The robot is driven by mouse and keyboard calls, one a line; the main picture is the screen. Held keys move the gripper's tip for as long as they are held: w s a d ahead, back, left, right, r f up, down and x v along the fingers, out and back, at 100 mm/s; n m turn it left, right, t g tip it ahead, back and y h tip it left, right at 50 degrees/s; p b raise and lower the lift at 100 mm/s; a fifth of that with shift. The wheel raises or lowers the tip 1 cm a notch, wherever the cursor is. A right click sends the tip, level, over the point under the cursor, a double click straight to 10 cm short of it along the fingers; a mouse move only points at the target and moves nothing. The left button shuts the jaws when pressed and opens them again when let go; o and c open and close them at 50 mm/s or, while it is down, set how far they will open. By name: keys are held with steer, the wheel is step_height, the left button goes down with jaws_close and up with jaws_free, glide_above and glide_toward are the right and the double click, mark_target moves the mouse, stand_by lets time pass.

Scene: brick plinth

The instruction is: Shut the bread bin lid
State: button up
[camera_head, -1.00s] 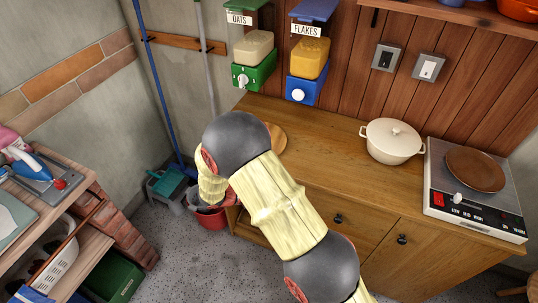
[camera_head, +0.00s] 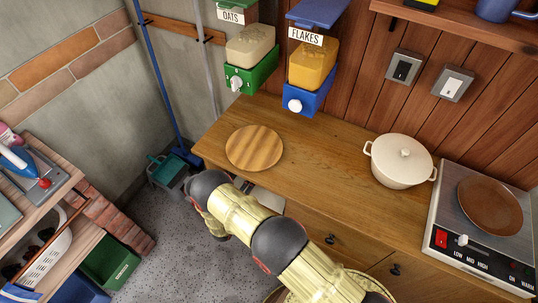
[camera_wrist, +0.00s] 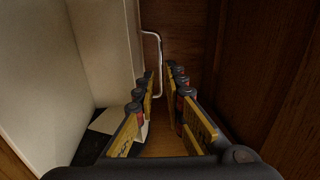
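In the wrist view, pale cream panels that look like the bread bin (camera_wrist: 105,50) fill the left side. A thin metal bar handle (camera_wrist: 160,65) stands out from them, just beyond my fingertips. A dark gap shows low at the left; how far the lid stands open I cannot tell. My gripper (camera_wrist: 163,80) is open, with its two fingers apart and nothing between them. In the head view my own arm hides the gripper, which is low by the counter's front. A small pale surface (camera_head: 268,188) shows there beside the arm, mostly hidden.
Dark wooden walls (camera_wrist: 235,60) close in on the right in the wrist view. The counter (camera_head: 320,150) holds a round wooden board (camera_head: 254,148), a cream pot (camera_head: 401,163) and a hot plate (camera_head: 480,220). A shelf unit (camera_head: 60,200) stands left across open floor (camera_head: 185,240).

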steer(key=b+x, duration=0.1)
steer(key=x, duration=0.6)
steer(key=shift+w+d, duration=0.15)
steer(key=shift+w, duration=0.1)
steer(key=shift+r, duration=0.1)
jaws_close()
steer(key=shift+s+b, duration=0.15)
steer(key=shift+b, duration=0.15)
stand_by(0.3)
